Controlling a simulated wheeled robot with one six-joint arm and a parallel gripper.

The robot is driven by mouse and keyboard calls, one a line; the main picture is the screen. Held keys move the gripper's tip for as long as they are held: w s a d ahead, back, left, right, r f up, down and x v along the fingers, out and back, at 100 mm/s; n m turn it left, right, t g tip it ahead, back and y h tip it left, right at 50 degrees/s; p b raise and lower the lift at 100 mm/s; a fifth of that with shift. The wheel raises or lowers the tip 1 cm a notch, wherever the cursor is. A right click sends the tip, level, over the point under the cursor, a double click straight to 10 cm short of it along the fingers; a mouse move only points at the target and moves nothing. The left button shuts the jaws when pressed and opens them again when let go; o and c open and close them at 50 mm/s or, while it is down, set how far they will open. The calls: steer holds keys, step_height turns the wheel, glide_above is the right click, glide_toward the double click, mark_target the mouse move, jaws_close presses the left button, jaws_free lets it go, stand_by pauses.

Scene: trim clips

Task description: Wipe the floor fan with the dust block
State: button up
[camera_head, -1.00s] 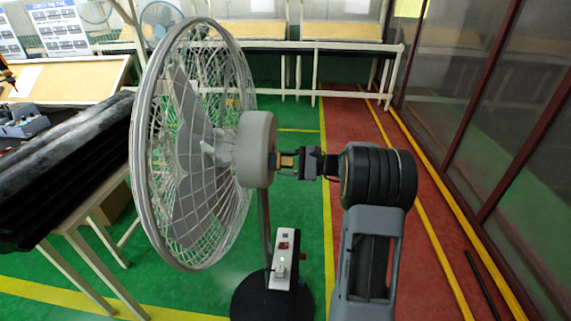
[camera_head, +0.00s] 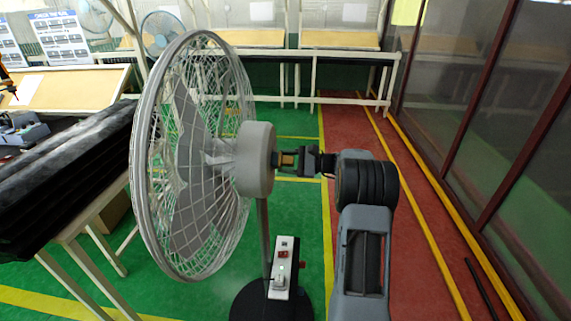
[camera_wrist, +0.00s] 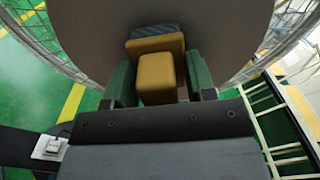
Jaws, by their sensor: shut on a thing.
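The floor fan (camera_head: 257,160) stands in the middle of the head view, with a grey motor housing, a wire cage to its left and a dark round base. My gripper (camera_head: 287,160) is at the right side of the housing, level with it. In the wrist view my gripper (camera_wrist: 160,84) is shut on the dust block (camera_wrist: 157,75), a yellow block with a blue-grey strip at its far end. That end is against or very close to the brown-grey back of the housing (camera_wrist: 90,35); exact contact is hidden.
A control box (camera_head: 283,268) rises from the fan's base below my arm. A table with a black ribbed part (camera_head: 70,180) stands at the left. Glass panels (camera_head: 520,150) line the right side. Green and red floor is clear behind the fan.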

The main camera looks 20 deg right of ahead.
steer(key=shift+w+d+p, duration=0.3)
steer(key=shift+w+d, duration=0.25)
steer(key=shift+w, duration=0.4)
steer(key=shift+w+d+p, duration=0.35)
steer(key=shift+w+d, duration=0.15)
steer(key=shift+w, duration=0.45)
steer(key=shift+w+d+p, duration=0.3)
steer(key=shift+w+d, duration=0.25)
steer(key=shift+w, duration=0.4)
steer(key=shift+s+a+b, duration=0.45)
steer(key=shift+s, duration=0.3)
steer(key=shift+s+a+b, duration=0.4)
steer(key=shift+s+b, duration=0.1)
steer(key=shift+s, duration=0.2)
steer(key=shift+s+a+b, duration=0.45)
steer(key=shift+s, duration=0.3)
steer(key=shift+s+a+b, duration=0.3)
steer(key=shift+s+a, duration=0.05)
steer(key=shift+s, duration=0.35)
steer(key=shift+s+a+b, duration=0.3)
steer(key=shift+s+a, duration=0.05)
steer(key=shift+s, duration=0.4)
steer(key=shift+s+a+b, duration=0.3)
steer(key=shift+s+a, duration=0.05)
steer(key=shift+s, duration=0.35)
